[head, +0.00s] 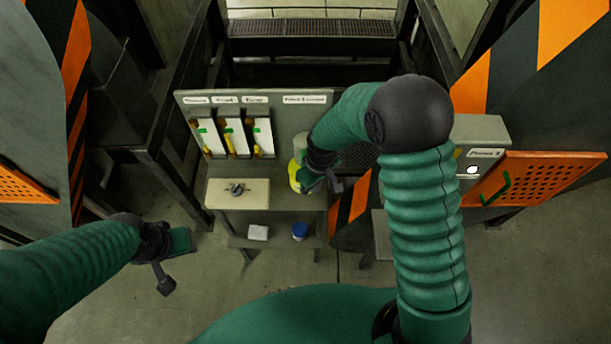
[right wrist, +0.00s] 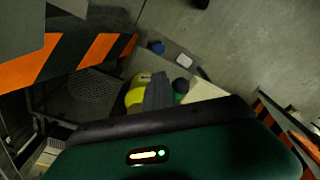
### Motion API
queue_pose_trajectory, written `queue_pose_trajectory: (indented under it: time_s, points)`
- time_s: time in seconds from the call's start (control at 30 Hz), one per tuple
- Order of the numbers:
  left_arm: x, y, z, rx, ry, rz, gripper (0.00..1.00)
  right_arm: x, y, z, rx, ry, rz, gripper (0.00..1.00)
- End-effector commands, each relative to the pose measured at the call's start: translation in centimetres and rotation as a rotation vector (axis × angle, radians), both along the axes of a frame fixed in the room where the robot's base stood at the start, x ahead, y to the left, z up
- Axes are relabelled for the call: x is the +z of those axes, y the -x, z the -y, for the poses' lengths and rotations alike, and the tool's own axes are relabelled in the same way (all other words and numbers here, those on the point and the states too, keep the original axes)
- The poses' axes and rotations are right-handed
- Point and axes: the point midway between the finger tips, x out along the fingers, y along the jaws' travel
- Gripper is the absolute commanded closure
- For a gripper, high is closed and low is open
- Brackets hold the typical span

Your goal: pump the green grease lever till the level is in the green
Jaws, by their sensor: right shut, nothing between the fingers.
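A grey panel (head: 240,107) holds three white gauges with green marks and yellow parts, the right one (head: 262,136) among them; their labels are too small to read surely. A yellow body (head: 294,174) with a pale cylinder above it stands right of the gauges; it also shows in the right wrist view (right wrist: 136,92). My right gripper (head: 334,184) is shut and empty, just right of the yellow body; I cannot tell if they touch. A green round part (right wrist: 180,88) shows beside the fingers in the right wrist view; I cannot tell if it is the lever. My left gripper (head: 180,243) hangs low at left, its fingers unclear.
A cream block (head: 238,194) sits on the bench, above a lower shelf with a white box (head: 258,233) and a blue-capped jar (head: 299,231). An orange perforated guard (head: 545,178) with a green handle stands at right. Striped posts flank the bench. The floor at lower left is clear.

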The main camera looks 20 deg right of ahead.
Motion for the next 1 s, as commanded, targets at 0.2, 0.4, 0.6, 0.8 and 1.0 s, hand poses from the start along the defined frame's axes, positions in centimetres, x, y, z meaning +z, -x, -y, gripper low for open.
queue_pose_trajectory:
  time_s: [0.2, 0.4, 0.6, 0.8, 1.0]
  points:
    - [-1.5, 0.0, 0.0, -0.001, 0.0, 0.0, 0.64, 3.6, 0.1, -0.2, 0.004, -0.003, 0.01, 1.0]
    - [-3.0, 0.0, 0.0, -0.001, 0.0, 0.0, 0.64, 8.6, 0.2, 0.4, -0.001, 0.0, 0.011, 1.0]
    - [-4.1, 0.0, 0.0, 0.0, 0.0, 0.0, 0.64, 13.2, 0.4, 0.9, -0.003, 0.002, 0.009, 1.0]
    - [-4.5, 0.0, 0.0, -0.001, 0.0, 0.0, 0.64, 15.8, 0.7, 1.2, -0.005, 0.002, 0.004, 1.0]
    - [-4.5, 0.0, 0.0, -0.001, 0.0, 0.0, 0.64, 16.3, 0.8, 1.1, -0.005, 0.004, 0.004, 1.0]
